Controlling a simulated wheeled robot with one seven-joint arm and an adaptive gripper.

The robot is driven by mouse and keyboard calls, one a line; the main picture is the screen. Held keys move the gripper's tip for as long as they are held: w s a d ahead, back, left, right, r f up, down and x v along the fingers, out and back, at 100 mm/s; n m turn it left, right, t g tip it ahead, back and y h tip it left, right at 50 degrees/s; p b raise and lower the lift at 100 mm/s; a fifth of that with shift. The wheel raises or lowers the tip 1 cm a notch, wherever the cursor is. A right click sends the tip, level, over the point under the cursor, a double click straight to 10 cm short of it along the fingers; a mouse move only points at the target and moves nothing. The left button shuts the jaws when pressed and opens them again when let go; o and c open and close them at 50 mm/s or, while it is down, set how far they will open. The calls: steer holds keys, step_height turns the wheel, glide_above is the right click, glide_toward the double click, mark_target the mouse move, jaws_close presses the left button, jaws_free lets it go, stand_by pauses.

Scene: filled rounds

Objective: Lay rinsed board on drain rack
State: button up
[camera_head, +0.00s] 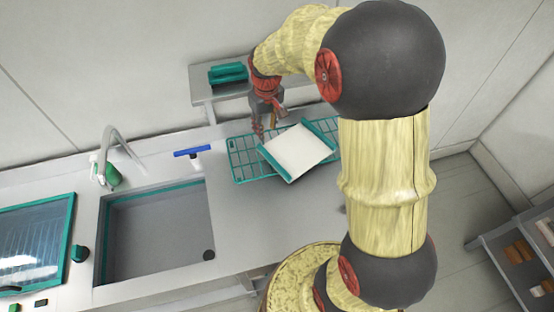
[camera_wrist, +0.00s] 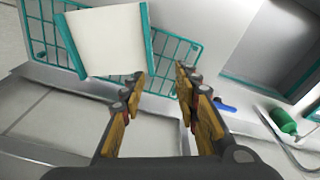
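The board (camera_head: 298,152) is white with teal strips on two opposite edges. It lies at an angle over the teal wire drain rack (camera_head: 243,160) on the counter, one corner reaching past the rack's front side. In the wrist view the board (camera_wrist: 106,42) is at the upper left, over the rack (camera_wrist: 180,52). My gripper (camera_head: 264,126) is at the back left of the board. In the wrist view my gripper (camera_wrist: 161,76) has its fingers apart with nothing between them. One fingertip appears close to the board's teal edge; I cannot tell whether they touch.
A sink (camera_head: 158,232) is left of the rack, with a faucet (camera_head: 118,146) and a green bottle (camera_head: 110,174) behind it. A shelf (camera_head: 203,95) with green items stands behind. Counter in front of the rack is clear.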

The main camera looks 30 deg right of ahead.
steer(key=s+a+r+t, duration=0.2)
steer(key=s+a+r, duration=0.4)
steer(key=s+r, duration=0.6)
steer(key=s+a+r+t, duration=0.1)
steer(key=s+a+r, duration=0.1)
steer(key=s, duration=0.4)
steer(key=s+a+r+m+t, duration=0.1)
steer(key=s+r, duration=0.1)
steer(key=s, duration=0.4)
steer(key=shift+a+r, duration=0.35)
steer(key=shift+r, duration=0.05)
